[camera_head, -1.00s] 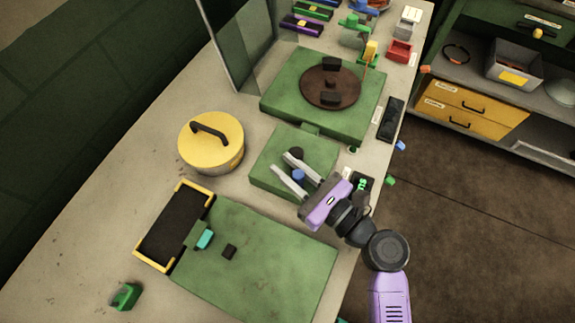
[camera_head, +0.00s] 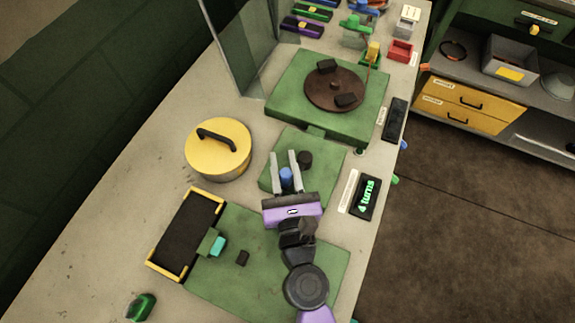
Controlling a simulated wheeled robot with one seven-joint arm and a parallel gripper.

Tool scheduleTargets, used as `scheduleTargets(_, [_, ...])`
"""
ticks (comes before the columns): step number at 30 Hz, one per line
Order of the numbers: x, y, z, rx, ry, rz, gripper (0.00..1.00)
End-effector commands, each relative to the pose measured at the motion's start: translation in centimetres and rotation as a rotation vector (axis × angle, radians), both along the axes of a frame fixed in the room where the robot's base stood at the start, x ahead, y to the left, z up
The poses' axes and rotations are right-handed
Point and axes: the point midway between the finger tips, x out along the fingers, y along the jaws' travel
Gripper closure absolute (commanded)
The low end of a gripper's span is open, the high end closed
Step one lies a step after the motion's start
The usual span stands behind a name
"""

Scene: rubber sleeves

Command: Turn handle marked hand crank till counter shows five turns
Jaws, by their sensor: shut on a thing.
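The hand crank sits on a small green base (camera_head: 325,160) in the middle of the bench. It has a dark round hub (camera_head: 305,159) and an upright blue handle knob (camera_head: 286,177). My gripper (camera_head: 285,165) has its two pale fingers on either side of the blue knob and is shut on it, left of and nearer than the hub. The counter (camera_head: 367,197) is a black display at the bench's right edge, unobstructed, with green characters turned sideways that appear to read 4 turns. The crank arm is mostly hidden.
A larger green base with a brown turntable (camera_head: 335,86) bearing dark blocks stands behind. A yellow lidded pot (camera_head: 218,150) is at left. A flat green plate (camera_head: 325,268) and black yellow-edged tray (camera_head: 185,235) lie in front. A glass panel (camera_head: 232,45) stands at back left.

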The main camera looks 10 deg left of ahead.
Motion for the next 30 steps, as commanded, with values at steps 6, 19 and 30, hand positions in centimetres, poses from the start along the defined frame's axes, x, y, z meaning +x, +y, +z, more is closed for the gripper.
scheduleTargets(6, [0.8,0.6,-0.1,-0.002,-0.003,-0.142,1.00])
scheduleTargets(19, [1.5,1.0,0.0,-0.001,-0.001,-0.287,1.00])
scheduleTargets(30, [1.5,1.0,0.0,0.000,-0.001,-0.302,1.00])
